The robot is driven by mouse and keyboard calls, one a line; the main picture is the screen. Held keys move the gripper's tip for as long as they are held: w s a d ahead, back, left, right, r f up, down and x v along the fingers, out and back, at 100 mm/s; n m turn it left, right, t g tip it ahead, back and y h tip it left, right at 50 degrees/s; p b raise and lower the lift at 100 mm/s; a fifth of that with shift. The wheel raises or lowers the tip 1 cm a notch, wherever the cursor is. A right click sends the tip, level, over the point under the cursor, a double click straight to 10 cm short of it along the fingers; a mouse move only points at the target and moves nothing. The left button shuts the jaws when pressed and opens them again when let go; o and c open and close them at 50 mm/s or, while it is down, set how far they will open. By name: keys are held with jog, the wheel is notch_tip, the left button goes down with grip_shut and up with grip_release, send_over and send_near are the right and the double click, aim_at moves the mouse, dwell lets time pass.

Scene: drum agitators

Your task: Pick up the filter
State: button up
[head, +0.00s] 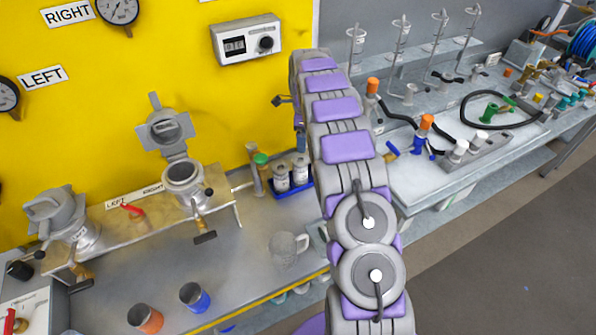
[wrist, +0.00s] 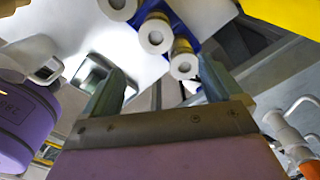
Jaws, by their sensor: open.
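A pale, mesh-like cup with a side handle (head: 288,248), which looks like the filter, stands on the grey bench left of my arm. A pale handled shape at the left of the wrist view (wrist: 40,64) seems to be the same cup. My gripper (wrist: 158,88) is open, with its two fingers apart and nothing held between them. The cup lies outside the fingers, to their left in the wrist view. In the head view my arm hides the gripper.
A blue rack with white-capped bottles (head: 291,177) stands behind the cup; its bottles (wrist: 155,35) show beyond my fingers. A small metal tray (wrist: 91,80) lies near the left finger. Orange (head: 146,318) and blue (head: 194,297) cups stand front left. Two drums, the right one (head: 184,175) open, stand behind.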

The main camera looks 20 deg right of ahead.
aim_at(303, 159)
jog(key=f, duration=0.3)
jog(key=f+b, duration=0.1)
jog(key=f, duration=0.3)
jog(key=f+b, duration=0.1)
jog(key=f, duration=0.2)
jog(key=shift+a+f, duration=0.25)
jog(key=shift+f, duration=0.05)
jog(key=shift+d+f, duration=0.15)
jog(key=shift+f, duration=0.25)
jog(key=f+b, duration=0.1)
jog(key=f, duration=0.1)
jog(key=a+f+b, duration=0.1)
jog(key=f, duration=0.2)
jog(key=shift+d, duration=0.15)
jog(key=shift+c, duration=0.6)
jog(key=c, duration=1)
jog(key=shift+r, duration=0.1)
